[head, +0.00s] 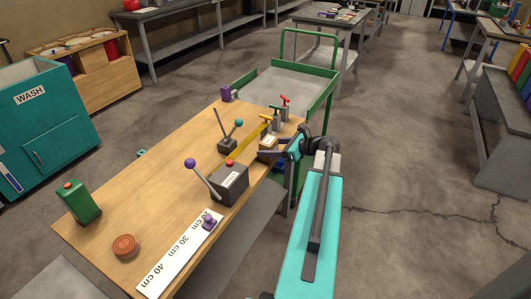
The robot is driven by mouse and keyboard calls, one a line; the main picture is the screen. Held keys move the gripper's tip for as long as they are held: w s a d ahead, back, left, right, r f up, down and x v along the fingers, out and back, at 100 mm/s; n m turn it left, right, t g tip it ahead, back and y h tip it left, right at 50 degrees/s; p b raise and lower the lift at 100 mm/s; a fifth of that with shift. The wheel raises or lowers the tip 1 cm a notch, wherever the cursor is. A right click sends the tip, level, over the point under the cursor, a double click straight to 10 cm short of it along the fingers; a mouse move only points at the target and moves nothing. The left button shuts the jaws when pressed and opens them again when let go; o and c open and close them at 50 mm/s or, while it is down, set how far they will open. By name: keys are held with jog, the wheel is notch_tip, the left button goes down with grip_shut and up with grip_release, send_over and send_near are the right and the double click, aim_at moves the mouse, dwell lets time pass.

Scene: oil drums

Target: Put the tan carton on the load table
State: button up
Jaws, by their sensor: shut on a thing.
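The tan carton (268,142) is a small box with a pale label, at the right edge of the wooden-topped table (150,188). My gripper (268,154) reaches in from the right at that edge and is shut on the carton. Its dark fingers cover the carton's lower part. I cannot tell whether the carton touches the tabletop. No readable label shows which table is the load table.
Near the carton are a grey lever box (229,186), a second lever (227,145), a yellow strip (246,147) and red- and yellow-handled valves (279,113). A green-railed cart (276,87) stands behind. The table's left middle is clear; open floor lies right.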

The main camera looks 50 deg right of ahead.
aim_at(270, 141)
jog(key=shift+r, duration=1.4)
jog(key=shift+s+a+r, duration=0.1)
jog(key=shift+a+r, duration=0.05)
jog(key=shift+r, duration=0.15)
jog(key=s+a, duration=0.3)
jog(key=shift+s+a+r+b, duration=0.1)
jog(key=shift+s+r+b, duration=0.05)
jog(key=shift+s+b, duration=0.15)
jog(key=shift+s+a+r, duration=0.15)
jog(key=shift+r+p, duration=0.1)
jog(key=shift+p, duration=0.95)
jog(key=p, duration=0.3)
jog(key=shift+s+a, duration=0.15)
jog(key=shift+s, duration=0.15)
jog(key=p, duration=0.3)
jog(key=shift+s+a+r+p, duration=0.1)
jog(key=shift+s+a+p, duration=0.2)
jog(key=shift+s, duration=0.05)
